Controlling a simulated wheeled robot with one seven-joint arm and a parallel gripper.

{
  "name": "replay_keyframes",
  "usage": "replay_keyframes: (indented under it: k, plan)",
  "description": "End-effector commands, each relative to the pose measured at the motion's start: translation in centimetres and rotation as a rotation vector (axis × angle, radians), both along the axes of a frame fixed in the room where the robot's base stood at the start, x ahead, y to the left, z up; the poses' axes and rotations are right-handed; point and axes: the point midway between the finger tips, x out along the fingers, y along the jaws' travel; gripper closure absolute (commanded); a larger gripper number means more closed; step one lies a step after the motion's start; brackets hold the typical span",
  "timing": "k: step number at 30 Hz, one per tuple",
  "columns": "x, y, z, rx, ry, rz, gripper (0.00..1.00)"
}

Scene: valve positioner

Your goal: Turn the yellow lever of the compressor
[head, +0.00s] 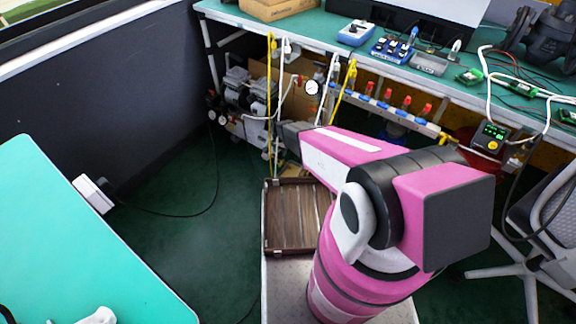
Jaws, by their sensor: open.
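The compressor (252,98) stands on the floor under the workbench, left of centre at the back. It is a grey machine with hoses, fittings and a pressure gauge (312,87) near it. I cannot make out its yellow lever for certain; yellow hoses (270,95) hang in front of that area. My pink arm (345,150) reaches up and left, and its dark far end is close to the compressor's right side in the picture. My gripper is not distinguishable; it is hidden at or behind the arm's far end.
A teal workbench (300,25) with instruments runs along the back. A manifold with red valves (387,97) hangs under it. A teal table (80,240) is at the left, and an office chair (535,215) at the right. Green floor (190,230) lies open between the table and my base.

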Motion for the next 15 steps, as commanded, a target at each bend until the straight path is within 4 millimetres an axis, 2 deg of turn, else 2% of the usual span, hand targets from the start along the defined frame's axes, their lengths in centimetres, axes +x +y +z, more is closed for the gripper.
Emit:
replay_keyframes:
  k: [3, 8, 15]
  plan:
    - [0.5, 0.9, 0.3, 0.013, -0.003, 0.074, 0.58]
    - [0.6, 1.1, 0.0, 0.017, -0.002, 0.097, 0.58]
    - [0.6, 1.1, -2.6, 0.016, -0.002, 0.094, 0.58]
